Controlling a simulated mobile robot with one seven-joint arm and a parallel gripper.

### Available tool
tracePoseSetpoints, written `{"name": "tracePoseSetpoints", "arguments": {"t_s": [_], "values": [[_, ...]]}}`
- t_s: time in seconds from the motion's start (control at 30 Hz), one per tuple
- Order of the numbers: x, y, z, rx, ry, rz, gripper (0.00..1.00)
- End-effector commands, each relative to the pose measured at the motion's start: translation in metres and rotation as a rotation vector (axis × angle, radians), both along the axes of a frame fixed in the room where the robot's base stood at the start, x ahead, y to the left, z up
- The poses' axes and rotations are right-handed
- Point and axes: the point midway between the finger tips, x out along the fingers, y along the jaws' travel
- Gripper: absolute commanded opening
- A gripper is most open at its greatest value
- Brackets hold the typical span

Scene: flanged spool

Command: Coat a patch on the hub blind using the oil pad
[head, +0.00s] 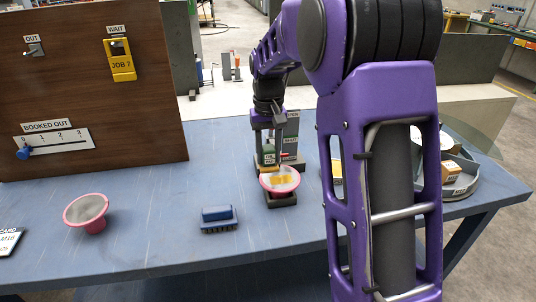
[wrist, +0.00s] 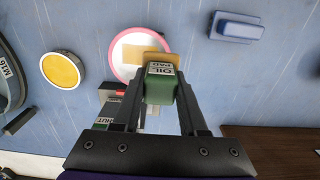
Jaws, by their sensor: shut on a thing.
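My gripper (wrist: 160,88) is shut on the oil pad (wrist: 160,83), a green block lettered "OIL PAD" with a tan pad at its far end. A pink flanged spool (head: 265,185) stands on a dark block near the table's middle; it also shows in the wrist view (wrist: 126,38). Its pale face bears an amber patch (head: 284,181), also seen in the wrist view (wrist: 132,54). The pad overlaps the edge of this face in the wrist view; I cannot tell whether it touches. In the head view the fingertips are small and partly unclear behind the spool.
A second pink flanged piece (head: 88,211) stands at the left. A blue brush-like block (head: 218,216) lies between them. A fixture with "SHUT" lettering (head: 290,153) stands just behind the spool. A brown board (head: 90,80) rises at back left. A curved tray (head: 468,184) is at right.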

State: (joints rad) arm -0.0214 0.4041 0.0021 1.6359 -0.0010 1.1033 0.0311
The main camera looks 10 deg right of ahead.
Motion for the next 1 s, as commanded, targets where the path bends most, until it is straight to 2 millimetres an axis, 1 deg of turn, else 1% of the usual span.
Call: {"name": "tracePoseSetpoints", "arguments": {"t_s": [0.03, 0.2, 0.33, 1.0], "values": [[0.000, 0.000, 0.009, 0.000, -0.001, 0.000, 0.00], [-0.001, -0.001, 0.025, 0.000, -0.001, 0.000, 0.00], [-0.001, -0.001, 0.033, 0.000, -0.001, 0.000, 0.00], [-0.002, 0.000, 0.033, 0.000, -0.001, 0.001, 0.00]]}}
